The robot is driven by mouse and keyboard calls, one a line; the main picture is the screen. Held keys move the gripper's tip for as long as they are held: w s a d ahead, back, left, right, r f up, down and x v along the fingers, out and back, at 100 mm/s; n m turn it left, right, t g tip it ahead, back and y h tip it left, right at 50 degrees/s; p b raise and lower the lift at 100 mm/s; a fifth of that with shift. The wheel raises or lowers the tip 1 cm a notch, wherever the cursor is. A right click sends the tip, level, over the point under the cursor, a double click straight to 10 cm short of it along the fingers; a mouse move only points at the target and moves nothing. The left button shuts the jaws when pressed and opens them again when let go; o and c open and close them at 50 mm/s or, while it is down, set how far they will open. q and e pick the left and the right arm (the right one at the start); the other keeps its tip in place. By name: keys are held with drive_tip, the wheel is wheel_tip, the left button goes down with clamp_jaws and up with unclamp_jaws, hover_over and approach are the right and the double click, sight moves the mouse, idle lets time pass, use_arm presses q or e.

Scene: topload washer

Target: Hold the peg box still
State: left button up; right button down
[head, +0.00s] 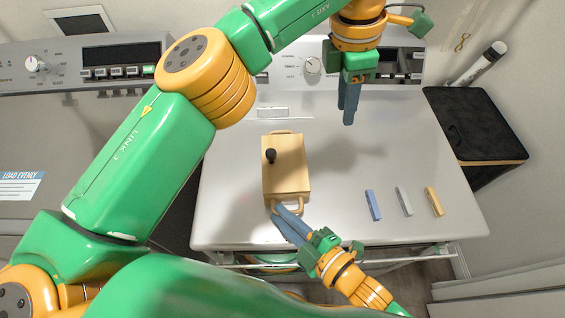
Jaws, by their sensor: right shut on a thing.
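The peg box (291,171) is a light wooden box lying on the washer top, with a handle at its far end and one at its near end. My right gripper (282,209) is shut on the near handle. My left gripper (347,118) hangs over the back of the washer top, apart from the box and to its upper right. Its two blue fingers overlap in the picture, so its opening is unclear. Nothing shows between them.
A blue bar (373,205), a grey-white bar (404,201) and a tan bar (433,201) lie apart on the right of the washer top (340,220). A black bin (470,125) stands at the right. The control panel with a dial (312,66) rises at the back.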

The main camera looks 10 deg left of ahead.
use_arm(q)
drive_tip(key=shift+s+a+r, duration=0.1)
drive_tip(key=shift+r, duration=0.75)
drive_tip(key=shift+o, duration=2.1)
drive_tip(key=shift+a+f, duration=0.15)
drive_tip(key=shift+f, duration=0.15)
drive_tip(key=t+h, duration=0.2)
drive_tip(key=h, duration=0.3)
approach(275, 152)
drive_tip(key=shift+m, duration=0.3)
drive_tip(key=x, duration=0.8)
drive_tip(key=shift+f, duration=0.1)
